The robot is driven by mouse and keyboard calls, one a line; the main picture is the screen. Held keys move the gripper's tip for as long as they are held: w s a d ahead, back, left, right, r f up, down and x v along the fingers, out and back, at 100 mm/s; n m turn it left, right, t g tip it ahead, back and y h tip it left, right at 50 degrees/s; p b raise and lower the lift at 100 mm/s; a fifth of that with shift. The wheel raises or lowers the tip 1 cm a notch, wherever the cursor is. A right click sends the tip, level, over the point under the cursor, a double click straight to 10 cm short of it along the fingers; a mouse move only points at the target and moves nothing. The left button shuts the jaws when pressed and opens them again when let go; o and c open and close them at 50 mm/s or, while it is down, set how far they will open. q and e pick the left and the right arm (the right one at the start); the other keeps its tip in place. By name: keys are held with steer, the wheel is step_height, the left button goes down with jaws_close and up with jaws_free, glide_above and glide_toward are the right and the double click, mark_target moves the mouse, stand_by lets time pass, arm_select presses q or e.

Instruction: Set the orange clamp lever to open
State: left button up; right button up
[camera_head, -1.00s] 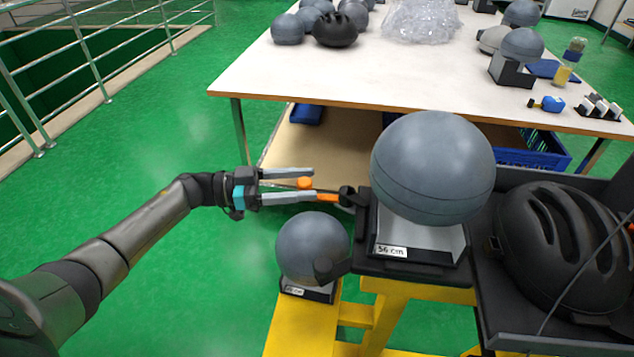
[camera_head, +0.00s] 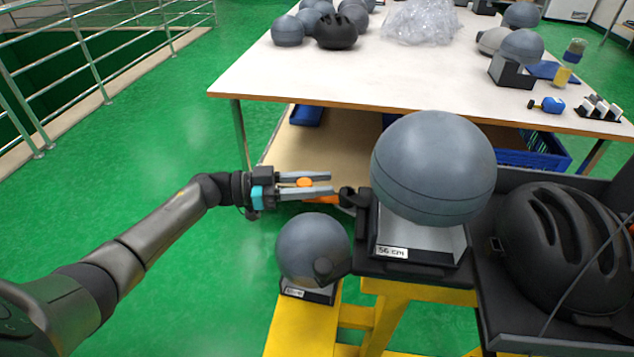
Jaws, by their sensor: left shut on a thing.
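The orange clamp lever (camera_head: 323,200) sticks out to the left from a black pivot (camera_head: 354,197) beside the headform stand. Its rounded orange knob (camera_head: 304,182) shows between the fingers. My left gripper (camera_head: 328,184) reaches in from the left with its two grey fingers on either side of the knob, shut on the lever. The near finger hides part of the lever's arm. A large grey headform (camera_head: 433,168) sits on the stand marked 56 cm, just right of the pivot. My right gripper is not in view.
A smaller grey headform (camera_head: 312,249) stands on a yellow step (camera_head: 302,325) below the lever. A black helmet (camera_head: 561,245) lies on a dark tray at right. A white table (camera_head: 400,75) with several headforms stands behind. Green floor (camera_head: 150,130) is clear at left.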

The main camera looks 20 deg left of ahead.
arm_select(q)
steer(key=shift+f, duration=0.35)
jaws_close()
stand_by(0.5)
